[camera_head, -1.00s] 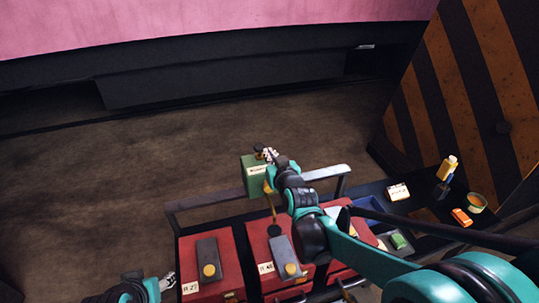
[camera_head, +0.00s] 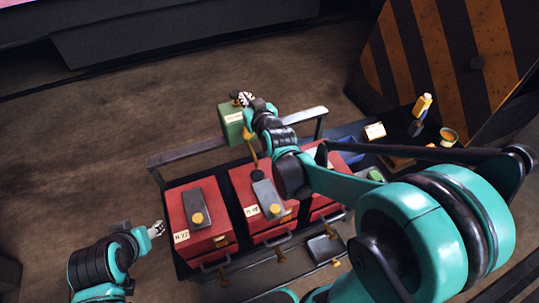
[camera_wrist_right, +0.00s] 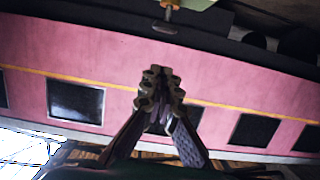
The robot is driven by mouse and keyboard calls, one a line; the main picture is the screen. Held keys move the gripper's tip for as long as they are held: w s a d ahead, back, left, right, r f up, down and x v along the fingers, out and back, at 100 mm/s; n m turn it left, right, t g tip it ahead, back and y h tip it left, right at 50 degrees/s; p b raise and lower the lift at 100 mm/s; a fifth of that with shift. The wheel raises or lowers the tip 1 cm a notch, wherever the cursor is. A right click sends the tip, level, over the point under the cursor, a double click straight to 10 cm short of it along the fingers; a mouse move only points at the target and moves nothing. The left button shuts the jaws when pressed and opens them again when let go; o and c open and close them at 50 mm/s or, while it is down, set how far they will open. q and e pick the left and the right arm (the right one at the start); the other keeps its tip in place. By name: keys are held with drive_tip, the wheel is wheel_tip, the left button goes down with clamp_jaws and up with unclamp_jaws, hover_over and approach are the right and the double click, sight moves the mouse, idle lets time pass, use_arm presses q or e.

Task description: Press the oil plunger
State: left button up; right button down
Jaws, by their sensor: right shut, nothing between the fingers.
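A green box (camera_head: 231,127) with a white label stands at the rail behind the red boxes in the head view. A brass rod (camera_head: 252,146) at its right side runs down towards a dark knob; I cannot tell for certain that this is the oil plunger. My right gripper (camera_head: 243,98) is shut and empty at the box's top edge; contact is unclear. In the right wrist view its fingers (camera_wrist_right: 160,95) are together, and a brass stem with a dark disc (camera_wrist_right: 166,25) shows beyond them at the top. My left gripper (camera_head: 157,229) is left of the red boxes; its jaw state is unclear.
Red boxes with grey lids (camera_head: 199,209) stand in front of the green box. A metal rail (camera_head: 190,151) runs behind them. A yellow bottle (camera_head: 422,106) and a small orange-filled tin (camera_head: 448,136) stand right. A striped panel (camera_head: 440,50) rises behind. The floor at left is clear.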

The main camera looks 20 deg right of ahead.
use_arm(q)
wheel_tip(320, 180, up, 3)
drive_tip(key=shift+p, duration=1.1)
use_arm(e)
wheel_tip(320, 180, up, 2)
drive_tip(key=shift+r, duration=0.1)
use_arm(q)
drive_tip(key=shift+f, duration=0.1)
use_arm(e)
drive_tip(key=shift+w+a, duration=0.1)
drive_tip(key=b, duration=0.2)
hover_over(235, 95)
drive_tip(key=s, duration=0.2)
wheel_tip(235, 95, down, 3)
drive_tip(key=f, duration=0.2)
drive_tip(key=shift+w+d+f+b, duration=0.2)
drive_tip(key=shift+w+f+b, duration=0.1)
drive_tip(key=shift+w+f, duration=0.1)
use_arm(q)
drive_tip(key=shift+f, duration=1.25)
use_arm(e)
drive_tip(key=shift+s+f, duration=0.1)
drive_tip(key=shift+f, duration=0.35)
